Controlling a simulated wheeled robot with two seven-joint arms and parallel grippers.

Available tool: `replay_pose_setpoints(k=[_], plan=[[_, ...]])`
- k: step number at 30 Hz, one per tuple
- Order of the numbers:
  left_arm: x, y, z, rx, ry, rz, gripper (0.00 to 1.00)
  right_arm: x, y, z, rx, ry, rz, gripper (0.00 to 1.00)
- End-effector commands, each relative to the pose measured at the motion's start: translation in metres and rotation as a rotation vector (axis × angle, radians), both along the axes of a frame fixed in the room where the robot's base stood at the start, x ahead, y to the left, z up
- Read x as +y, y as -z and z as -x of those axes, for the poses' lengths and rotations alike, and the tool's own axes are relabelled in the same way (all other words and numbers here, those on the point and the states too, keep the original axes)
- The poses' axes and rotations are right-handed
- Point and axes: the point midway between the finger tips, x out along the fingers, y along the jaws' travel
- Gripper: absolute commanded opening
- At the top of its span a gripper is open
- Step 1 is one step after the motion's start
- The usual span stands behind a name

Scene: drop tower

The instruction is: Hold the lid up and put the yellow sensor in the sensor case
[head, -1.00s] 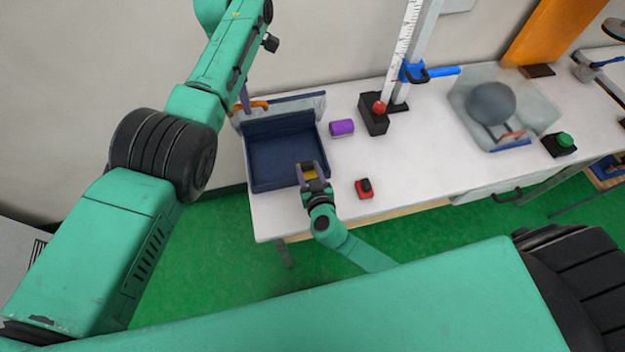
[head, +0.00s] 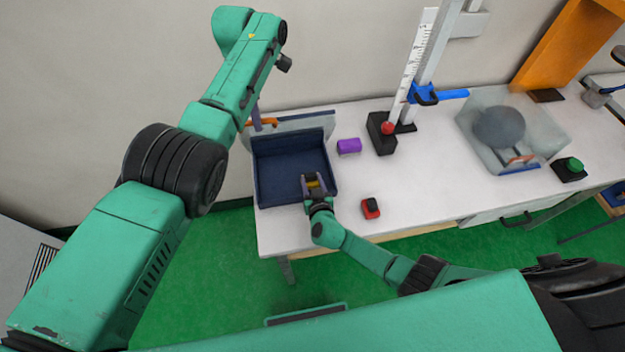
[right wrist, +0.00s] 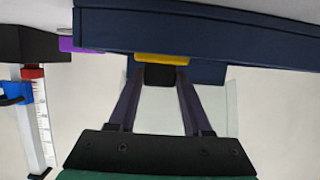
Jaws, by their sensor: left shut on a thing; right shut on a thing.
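The dark navy sensor case (head: 265,185) stands open at the left end of the table; its wall also shows in the right wrist view (right wrist: 220,40). The pale lid (head: 312,122) stands raised along its back edge. My left gripper (head: 257,122) is shut on the lid's orange handle (head: 268,122) at the back left corner, partly hidden by my arm. My right gripper (head: 314,180) is shut on the yellow sensor (head: 314,184) at the case's front right part. In the right wrist view the sensor (right wrist: 163,58) shows between the fingertips, overlapping the case wall. I cannot tell its height above the case floor.
A purple block (head: 349,146) lies right of the case. A red and black button box (head: 370,208) is near the front edge. A drop tower with a ruler (head: 413,65) and a clear bin with a grey ball (head: 498,128) stand further right. A green button (head: 572,167) is beyond.

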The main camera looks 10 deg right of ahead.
Motion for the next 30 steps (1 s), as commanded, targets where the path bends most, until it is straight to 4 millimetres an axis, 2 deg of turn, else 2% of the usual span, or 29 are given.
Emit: replay_pose_setpoints(k=[21, 22, 24, 25, 30], plan=[[0.001, 0.002, 0.0, 0.001, -0.003, -0.001, 0.0, 0.0, 0.011, 0.0, 0.0, 0.0, 0.0, 0.0], [0.001, 0.002, 0.0, 0.001, -0.003, -0.001, 0.0, 0.001, 0.011, 0.0, 0.0, 0.0, 0.0, 0.53], [0.001, 0.002, 0.0, 0.001, -0.003, -0.001, 0.0, 0.001, 0.011, 0.0, 0.0, 0.0, -0.001, 0.8], [0.001, 0.002, 0.0, 0.001, -0.003, -0.001, 0.0, 0.001, 0.011, 0.0, 0.0, 0.0, -0.001, 0.84], [0.001, 0.002, 0.0, 0.001, -0.003, -0.001, 0.0, 0.001, 0.011, 0.0, 0.0, 0.0, -0.001, 0.84]])
